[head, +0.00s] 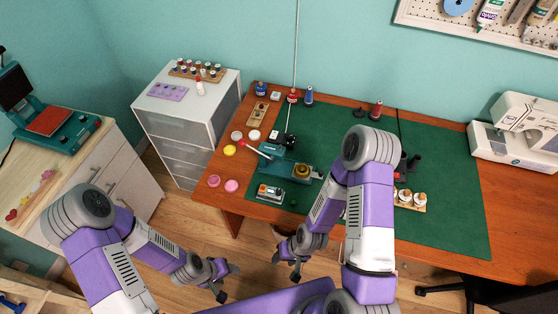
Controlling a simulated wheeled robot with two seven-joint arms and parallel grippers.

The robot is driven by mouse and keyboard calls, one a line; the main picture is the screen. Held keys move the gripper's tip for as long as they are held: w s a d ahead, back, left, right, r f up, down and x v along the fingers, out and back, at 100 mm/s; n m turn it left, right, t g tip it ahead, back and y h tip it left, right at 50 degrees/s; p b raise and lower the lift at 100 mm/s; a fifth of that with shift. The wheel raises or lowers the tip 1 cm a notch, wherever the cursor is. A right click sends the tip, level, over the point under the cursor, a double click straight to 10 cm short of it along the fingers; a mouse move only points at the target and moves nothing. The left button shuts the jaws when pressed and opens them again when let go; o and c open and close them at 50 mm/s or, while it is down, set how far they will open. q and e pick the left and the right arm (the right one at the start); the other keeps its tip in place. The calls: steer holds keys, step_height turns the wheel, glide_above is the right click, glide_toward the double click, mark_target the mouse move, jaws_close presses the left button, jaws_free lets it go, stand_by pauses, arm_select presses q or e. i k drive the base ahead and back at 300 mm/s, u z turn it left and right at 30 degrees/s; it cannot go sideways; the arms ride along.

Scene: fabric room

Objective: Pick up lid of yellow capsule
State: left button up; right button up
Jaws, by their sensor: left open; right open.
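A small round yellow piece (230,150) lies on the left edge of the wooden table (213,160). It looks like a capsule or lid, but I cannot tell whether its lid is separate. My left gripper (228,283) is open and empty, low in front of the table and well below the yellow piece. My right gripper (286,269) is open and empty, near the table's front edge. Neither gripper touches anything.
White discs (236,135) and pink discs (232,185) lie near the yellow piece. A white drawer cabinet (190,125) stands left of the table.

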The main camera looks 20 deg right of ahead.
mark_target(229, 150)
steer(key=k, duration=1.65)
steer(key=u, duration=0.95)
steer(key=i, duration=3.05)
steer(key=z, duration=0.35)
steer(key=i, duration=0.5)
steer(key=z, duration=3.3)
